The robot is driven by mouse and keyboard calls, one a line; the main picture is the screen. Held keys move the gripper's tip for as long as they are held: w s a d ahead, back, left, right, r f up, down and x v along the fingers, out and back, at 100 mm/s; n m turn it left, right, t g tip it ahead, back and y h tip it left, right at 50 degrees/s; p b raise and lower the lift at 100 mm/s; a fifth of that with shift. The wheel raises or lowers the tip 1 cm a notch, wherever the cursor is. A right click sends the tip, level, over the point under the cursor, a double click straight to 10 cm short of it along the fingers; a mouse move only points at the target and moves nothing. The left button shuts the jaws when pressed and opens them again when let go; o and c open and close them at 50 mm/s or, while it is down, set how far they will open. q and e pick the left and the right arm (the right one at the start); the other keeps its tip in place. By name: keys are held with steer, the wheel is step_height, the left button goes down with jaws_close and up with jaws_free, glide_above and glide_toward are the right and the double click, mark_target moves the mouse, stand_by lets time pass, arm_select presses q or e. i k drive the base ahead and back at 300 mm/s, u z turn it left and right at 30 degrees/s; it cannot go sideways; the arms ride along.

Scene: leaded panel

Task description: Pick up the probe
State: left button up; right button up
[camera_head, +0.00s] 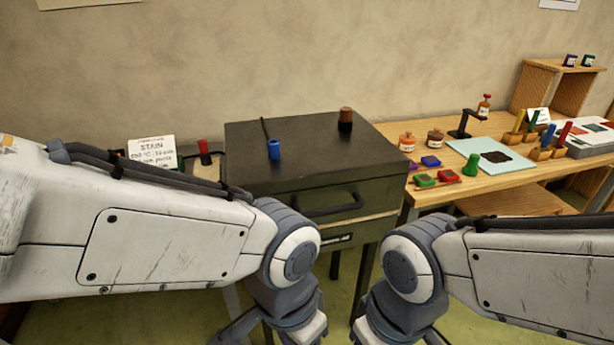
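A thin black rod with a blue handle (274,149) is on top of the dark metal cabinet (310,174), left of its middle. It looks like the probe, but I cannot tell for sure. My left and right arms come in from the two sides and bend down in front of the cabinet. Their gripper fingertips are below the picture's bottom edge. Neither arm touches the blue-handled piece.
A brown-topped black cylinder (345,119) stands at the cabinet top's back right. A label card (152,151) stands at left. The wooden table (490,183) at right holds jars, a pale sheet (475,154), coloured blocks and a green piece (471,164). The cabinet top's front is clear.

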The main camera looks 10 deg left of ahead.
mark_target(203, 148)
steer(key=u, duration=2.1)
steer(key=i, duration=1.55)
steer(key=z, duration=1.8)
